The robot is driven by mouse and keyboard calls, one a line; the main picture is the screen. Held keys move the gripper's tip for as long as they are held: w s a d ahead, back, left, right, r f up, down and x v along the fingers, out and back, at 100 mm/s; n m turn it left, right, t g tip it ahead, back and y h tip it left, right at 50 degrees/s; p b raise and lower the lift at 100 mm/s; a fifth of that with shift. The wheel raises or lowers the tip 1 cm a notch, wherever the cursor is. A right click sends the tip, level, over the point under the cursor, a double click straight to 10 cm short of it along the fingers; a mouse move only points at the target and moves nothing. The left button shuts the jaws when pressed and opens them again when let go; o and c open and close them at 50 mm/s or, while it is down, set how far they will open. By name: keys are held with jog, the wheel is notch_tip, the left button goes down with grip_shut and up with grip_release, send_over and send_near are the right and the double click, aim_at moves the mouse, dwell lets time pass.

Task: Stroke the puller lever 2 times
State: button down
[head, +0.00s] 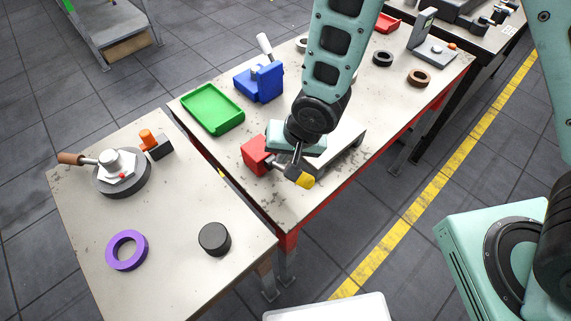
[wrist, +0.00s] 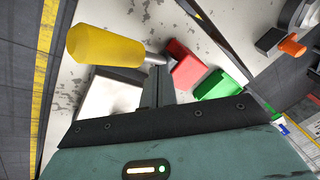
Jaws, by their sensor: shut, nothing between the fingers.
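A lever with a yellow grip (head: 306,181) and a metal rod stands by a red block (head: 255,155) at the front edge of the middle table. In the wrist view the yellow grip (wrist: 105,45) lies at upper left, and its rod runs right toward the red block (wrist: 187,65). My gripper (head: 295,170) is shut and empty, just beside the lever. In the wrist view its fingertips (wrist: 158,68) are close to the rod; I cannot tell whether they touch it. My wrist hides part of the red block's mechanism in the head view.
A green tray (head: 213,108) and a blue vise (head: 260,83) with a white-handled lever stand behind. A grey plate (head: 343,140) lies right of my gripper. The left table holds a hub with a brown handle (head: 72,158), a purple ring (head: 127,250) and a black cylinder (head: 214,239).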

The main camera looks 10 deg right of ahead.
jog(key=shift+s+d+f+b, duration=0.15)
jog(key=shift+s+f+b, duration=0.1)
jog(key=shift+f+b, duration=0.35)
jog(key=shift+s+d+f+b, duration=0.2)
jog(key=shift+s+f+b, duration=0.05)
jog(key=shift+f+b, duration=0.35)
jog(key=shift+s+d+f+b, duration=0.15)
jog(key=shift+s+f+b, duration=0.1)
jog(key=shift+f+b, duration=0.35)
dwell(1.9)
dwell(0.5)
jog(key=shift+w+a+r+p, duration=0.2)
jog(key=shift+w+r+p, duration=0.1)
jog(key=shift+r+p, duration=0.4)
jog(key=shift+w+a+r+p, duration=0.2)
jog(key=shift+w+r+p, duration=0.1)
jog(key=shift+r+p, duration=0.35)
jog(key=shift+w+a+r+p, duration=0.25)
jog(key=shift+r+p, duration=0.3)
jog(key=shift+r, duration=0.3)
jog(key=r+p, duration=0.1)
jog(key=w+r+p, duration=0.1)
jog(key=r, duration=0.1)
jog(key=w+a+r+p, duration=0.1)
jog(key=shift+r+p, duration=0.25)
jog(key=shift+p, duration=0.05)
